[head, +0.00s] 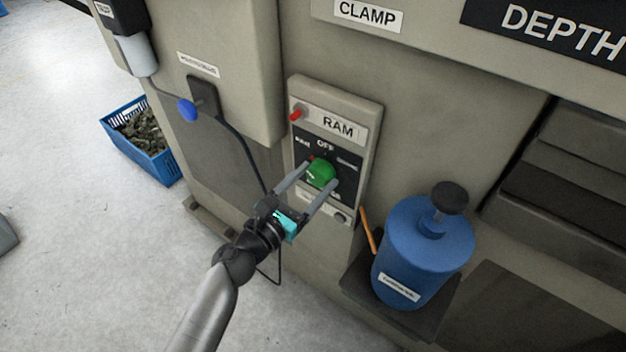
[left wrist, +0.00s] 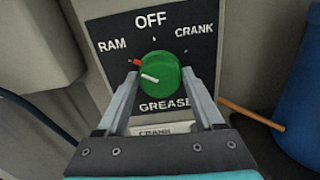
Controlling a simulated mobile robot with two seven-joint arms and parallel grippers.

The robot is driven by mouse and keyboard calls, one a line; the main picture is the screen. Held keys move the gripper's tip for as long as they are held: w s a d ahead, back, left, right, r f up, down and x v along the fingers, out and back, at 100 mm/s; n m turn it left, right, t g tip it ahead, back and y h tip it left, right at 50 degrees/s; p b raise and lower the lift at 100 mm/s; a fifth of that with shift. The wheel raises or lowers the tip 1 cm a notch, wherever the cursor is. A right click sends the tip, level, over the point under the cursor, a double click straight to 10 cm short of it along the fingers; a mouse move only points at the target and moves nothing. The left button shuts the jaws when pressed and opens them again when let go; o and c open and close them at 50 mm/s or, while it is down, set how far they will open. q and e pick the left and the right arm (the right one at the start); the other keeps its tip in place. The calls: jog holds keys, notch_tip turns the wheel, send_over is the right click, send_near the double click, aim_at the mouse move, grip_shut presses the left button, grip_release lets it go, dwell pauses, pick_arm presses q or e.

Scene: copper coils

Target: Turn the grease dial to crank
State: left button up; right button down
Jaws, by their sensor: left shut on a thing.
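The green dial (head: 321,173) sits on a black plate of the panel headed RAM. In the left wrist view the dial (left wrist: 160,72) has OFF above it, RAM at upper left, CRANK at upper right and GREASE below. A red tip (left wrist: 135,62) juts from its edge toward RAM, and a short white bar lies on its face. My left gripper (head: 306,178) reaches in from below, its two fingers on either side of the dial, shut on it. The fingers hide part of the panel's lower edge. My right gripper is not in view.
A blue canister (head: 425,250) with a black knob stands on a shelf to the right, an orange stick (head: 368,231) beside it. A red button (head: 297,114) is above the dial. A black cable hangs at left. A blue crate (head: 140,150) is on the floor.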

pick_arm(q)
jog(key=shift+f+m, duration=0.1)
jog(key=shift+m, duration=0.6)
jog(key=m+b, duration=0.1)
jog(key=m, duration=0.1)
jog(key=shift+m+b, duration=0.3)
jog(key=m+b, duration=0.1)
jog(key=m, duration=0.1)
jog(key=shift+m, duration=0.4)
jog(key=shift+m+b, duration=0.35)
jog(key=shift+m, duration=0.65)
jog(key=m, duration=0.3)
jog(key=shift+b, duration=0.4)
jog(key=m, duration=0.4)
jog(key=shift+m, duration=2.9)
jog(key=shift+m+p, duration=0.35)
jog(key=shift+m, duration=0.55)
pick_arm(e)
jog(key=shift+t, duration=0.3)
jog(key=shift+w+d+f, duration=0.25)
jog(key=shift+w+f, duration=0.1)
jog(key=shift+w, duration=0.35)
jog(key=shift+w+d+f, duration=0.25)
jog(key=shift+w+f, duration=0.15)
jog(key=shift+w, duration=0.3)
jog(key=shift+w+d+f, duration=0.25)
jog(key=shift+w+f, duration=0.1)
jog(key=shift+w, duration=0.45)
